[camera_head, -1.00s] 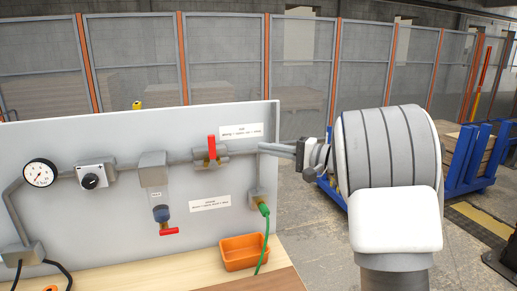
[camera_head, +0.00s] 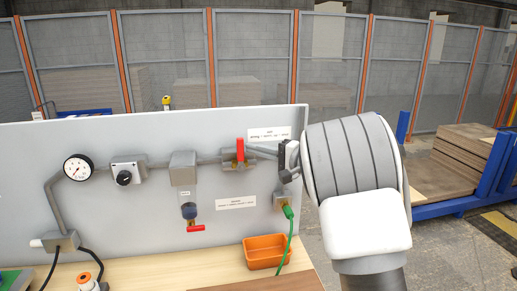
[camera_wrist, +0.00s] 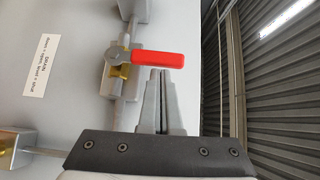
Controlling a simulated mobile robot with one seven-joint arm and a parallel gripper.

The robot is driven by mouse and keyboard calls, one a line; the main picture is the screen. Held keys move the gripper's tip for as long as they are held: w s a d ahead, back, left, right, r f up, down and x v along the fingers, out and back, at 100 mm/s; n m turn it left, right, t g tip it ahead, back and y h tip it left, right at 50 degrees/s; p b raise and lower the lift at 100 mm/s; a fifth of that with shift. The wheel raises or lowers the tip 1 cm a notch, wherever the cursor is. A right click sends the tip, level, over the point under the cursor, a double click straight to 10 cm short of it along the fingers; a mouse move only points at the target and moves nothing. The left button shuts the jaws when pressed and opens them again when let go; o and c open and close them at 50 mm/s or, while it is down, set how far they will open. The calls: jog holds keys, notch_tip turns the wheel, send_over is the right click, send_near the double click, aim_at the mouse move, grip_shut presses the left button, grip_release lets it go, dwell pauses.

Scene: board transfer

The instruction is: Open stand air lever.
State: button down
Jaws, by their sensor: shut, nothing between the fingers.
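The stand air lever (camera_head: 240,151) is a red handle on a valve in the upper pipe of the grey panel. It stands upright, across the pipe. In the wrist view the red lever (camera_wrist: 158,59) lies across the picture on its brass valve body, just beyond my fingertips. My gripper (camera_head: 250,148) is shut and empty, to the right of the lever with its fingers pointing at it. The wrist view shows the closed fingertips (camera_wrist: 162,72) very close to the lever's side; whether they touch cannot be told. My arm hides part of the panel's right edge.
A second red handle (camera_head: 196,229) sits lower on the panel, lying level. A gauge (camera_head: 78,168), a black knob (camera_head: 124,178) and a green hose (camera_head: 288,212) are also there. An orange bin (camera_head: 265,252) stands on the wooden bench below. Mesh fencing stands behind.

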aim_at(239, 145)
jog(key=shift+s+a+r+n+h+b, duration=0.1)
jog(key=shift+a+r+n+h+b, duration=0.1)
jog(key=shift+a+n+h+b, duration=0.3)
dwell(0.5)
jog(key=shift+s+a+r+n+g+h+b, duration=0.2)
jog(key=shift+a+n+g+h+b, duration=0.15)
jog(key=shift+a+n+h+b, duration=0.25)
jog(key=shift+s+a+r+n+g+h+b, duration=0.1)
jog(key=shift+a+r+n+g+h+b, duration=0.1)
jog(key=shift+a+n+g+h+b, duration=0.25)
jog(key=shift+a+r+n+h, duration=0.1)
jog(key=shift+a+n+h, duration=0.5)
jog(key=shift+h, duration=0.25)
jog(key=s+a+f+n+h+p, duration=0.1)
jog(key=a+f+n+h+p, duration=0.2)
jog(key=h+p, duration=0.4)
jog(key=a+n+p, duration=0.1)
jog(key=a+p, duration=0.1)
jog(key=p, duration=0.1)
jog(key=shift+a+f, duration=0.2)
jog(key=shift+f, duration=0.05)
jog(key=shift+s+a+f, duration=0.1)
jog(key=shift+f, duration=0.05)
jog(key=shift+p, duration=0.3)
